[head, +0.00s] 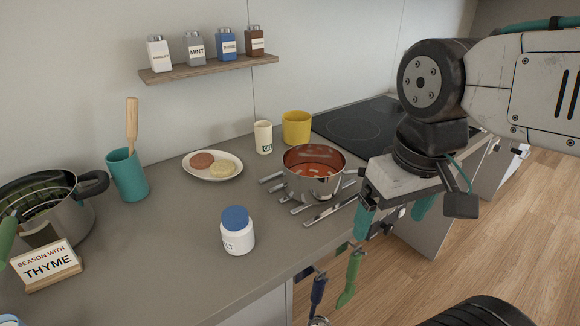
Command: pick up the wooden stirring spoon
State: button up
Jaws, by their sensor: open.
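The wooden spoon (132,124) stands nearly upright in a teal cup (127,174) on the left part of the counter. Its lower end is hidden inside the cup. My gripper (393,214) is at the right, by the counter's front edge, pointing down. Its teal-tipped fingers are apart, with nothing seen held between them.
A pot of red soup (314,188) stands on metal bars near my gripper. A blue-lidded salt jar (237,232), a plate (212,176), a large pot (80,212) and a THYME sign (48,266) surround the cup. A spice shelf (210,68) hangs above.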

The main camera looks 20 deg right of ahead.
aim_at(132, 103)
jog(key=u, duration=0.4)
jog(key=k, duration=0.5)
jog(key=u, duration=0.9)
jog(key=i, duration=0.85)
jog(key=z, duration=0.75)
